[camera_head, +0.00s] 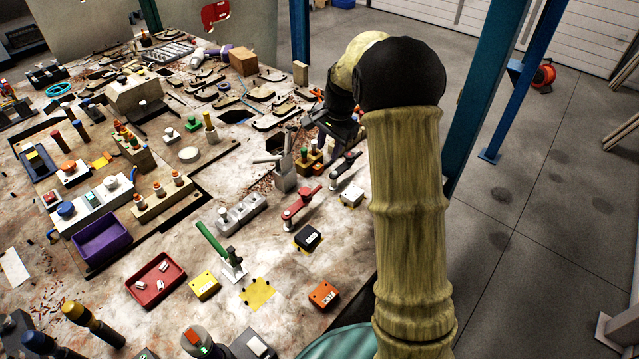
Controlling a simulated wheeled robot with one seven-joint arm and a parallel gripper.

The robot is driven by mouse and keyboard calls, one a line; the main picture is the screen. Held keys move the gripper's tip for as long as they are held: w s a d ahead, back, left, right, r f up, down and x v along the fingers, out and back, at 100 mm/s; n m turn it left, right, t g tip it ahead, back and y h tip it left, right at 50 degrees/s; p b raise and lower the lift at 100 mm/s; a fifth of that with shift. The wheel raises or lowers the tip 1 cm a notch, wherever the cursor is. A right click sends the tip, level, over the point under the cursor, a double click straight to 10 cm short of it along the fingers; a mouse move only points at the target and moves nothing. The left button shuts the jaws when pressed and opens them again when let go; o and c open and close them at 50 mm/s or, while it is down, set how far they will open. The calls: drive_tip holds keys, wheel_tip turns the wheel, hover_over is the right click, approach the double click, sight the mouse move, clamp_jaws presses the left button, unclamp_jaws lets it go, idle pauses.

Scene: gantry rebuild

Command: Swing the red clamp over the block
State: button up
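The red clamp (301,204) is a red bar on a small mount, at the right-hand part of the table. It slants from lower left to upper right. A black-topped block (308,236) sits just below it in the picture, apart from the bar. A white block (351,196) sits to its right. I cannot tell which block belongs to the red clamp. My gripper (322,143) is dark and small, beyond the red clamp near a wooden holder. My arm covers part of it, and its fingers are too small to read.
An orange block (324,294), a yellow block (204,285) and a red tray (156,280) lie nearer. Blue posts (488,80) stand beyond the table's right edge.

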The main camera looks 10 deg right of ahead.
sight(318, 187)
drive_tip(key=w+f+p, duration=0.1)
drive_tip(key=f, duration=0.4)
drive_tip(key=a+f+p, duration=0.1)
drive_tip(key=f, duration=0.5)
drive_tip(key=w+f+p, duration=0.1)
drive_tip(key=f, duration=0.4)
drive_tip(key=shift+w+a+f, duration=0.2)
drive_tip(key=shift+w+a, duration=0.15)
drive_tip(key=shift+a, duration=0.05)
clamp_jaws()
